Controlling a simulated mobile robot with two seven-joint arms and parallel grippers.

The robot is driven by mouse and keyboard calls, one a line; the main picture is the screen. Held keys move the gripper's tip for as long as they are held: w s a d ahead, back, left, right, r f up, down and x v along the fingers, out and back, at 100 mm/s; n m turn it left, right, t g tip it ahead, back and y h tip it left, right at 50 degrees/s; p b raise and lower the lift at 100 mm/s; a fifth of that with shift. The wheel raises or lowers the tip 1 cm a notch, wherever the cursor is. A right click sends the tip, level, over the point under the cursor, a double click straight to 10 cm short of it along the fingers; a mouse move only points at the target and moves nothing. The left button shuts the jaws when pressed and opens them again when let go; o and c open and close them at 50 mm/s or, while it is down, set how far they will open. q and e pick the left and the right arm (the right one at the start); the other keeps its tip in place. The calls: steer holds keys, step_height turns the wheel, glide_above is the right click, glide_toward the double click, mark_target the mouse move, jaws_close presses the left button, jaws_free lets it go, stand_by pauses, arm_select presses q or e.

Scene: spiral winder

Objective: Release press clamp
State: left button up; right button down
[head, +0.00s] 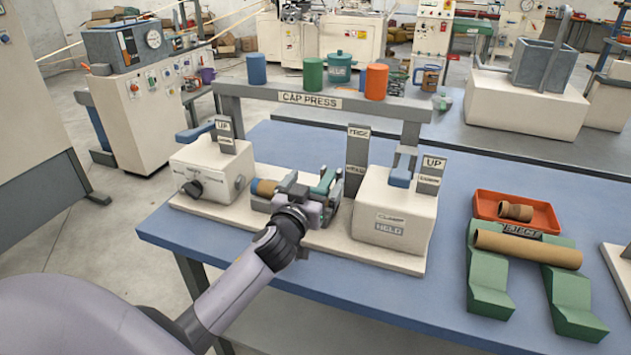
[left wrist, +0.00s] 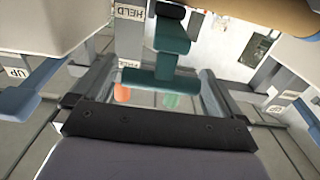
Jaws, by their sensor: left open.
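The cap press (head: 325,103) stands on the blue table, with a pale housing at each side. Its teal clamp handle (head: 327,180) is beside the upright FREE/HELD post (head: 356,160). My left gripper (head: 305,190) is at the handle, between the housings, and partly hides it. In the left wrist view the T-shaped teal handle (left wrist: 172,60) lies in front of and between my spread fingers (left wrist: 155,88); contact cannot be told. The HELD plate (left wrist: 130,12) shows above the FREE plate (left wrist: 128,63). The right housing bears a CLAMP HELD label (head: 389,228). My right gripper is out of view.
A brown tube (head: 265,187) lies in the press beside my gripper. Blue levers by UP signs (head: 432,165) flank the work space. Green supports (head: 490,280) with another tube (head: 528,249) and an orange tray (head: 540,215) are at right.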

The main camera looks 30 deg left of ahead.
arm_select(q)
steer(key=shift+w+a, duration=0.1)
steer(key=shift+w, duration=0.4)
steer(key=c, duration=1.4)
steer(key=shift+w+r, duration=0.15)
steer(key=shift+r, duration=0.25)
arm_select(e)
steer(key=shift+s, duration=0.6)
arm_select(q)
steer(key=shift+r, duration=0.1)
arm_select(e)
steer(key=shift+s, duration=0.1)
